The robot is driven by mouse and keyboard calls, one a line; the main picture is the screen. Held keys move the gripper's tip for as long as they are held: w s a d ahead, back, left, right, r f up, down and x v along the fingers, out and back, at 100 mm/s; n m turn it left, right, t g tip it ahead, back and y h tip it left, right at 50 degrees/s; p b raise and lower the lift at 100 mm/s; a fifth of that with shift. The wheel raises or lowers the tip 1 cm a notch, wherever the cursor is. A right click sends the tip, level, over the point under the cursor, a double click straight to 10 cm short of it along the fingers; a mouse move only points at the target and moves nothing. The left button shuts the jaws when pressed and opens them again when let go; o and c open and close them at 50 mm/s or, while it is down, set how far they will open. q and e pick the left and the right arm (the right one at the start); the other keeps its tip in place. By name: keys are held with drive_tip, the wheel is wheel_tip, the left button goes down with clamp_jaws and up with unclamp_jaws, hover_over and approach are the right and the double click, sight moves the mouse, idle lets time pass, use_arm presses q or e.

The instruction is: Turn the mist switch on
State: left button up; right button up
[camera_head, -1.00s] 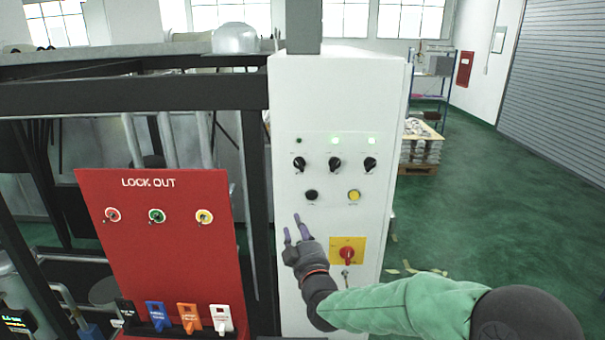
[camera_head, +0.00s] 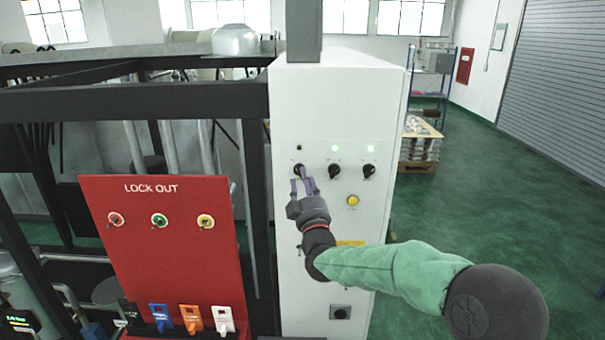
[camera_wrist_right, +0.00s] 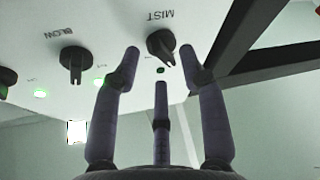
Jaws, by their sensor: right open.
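The mist switch is a black rotary knob (camera_head: 298,169) at the left of a row of three on the white cabinet. It also shows under the label MIST in the right wrist view (camera_wrist_right: 159,42), its handle tilted. The small lamp above it (camera_head: 299,148) is dark. My right gripper (camera_head: 302,185) is open, its fingers just in front of and below this knob. In the right wrist view its spread fingers (camera_wrist_right: 160,60) stand either side of the knob, with nothing between them. Contact cannot be told. My left gripper is not in view.
The BLOW knob (camera_wrist_right: 73,60) is beside the mist knob, with a lit green lamp (camera_head: 335,148). A third knob (camera_head: 369,171) is farther right. A yellow button (camera_head: 352,200) lies below. The red LOCK OUT board (camera_head: 165,255) stands left of the cabinet (camera_head: 340,100).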

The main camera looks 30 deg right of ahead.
drive_tip(key=shift+x, duration=0.9)
drive_tip(key=c, duration=0.7)
drive_tip(key=shift+d, duration=0.1)
clamp_jaws()
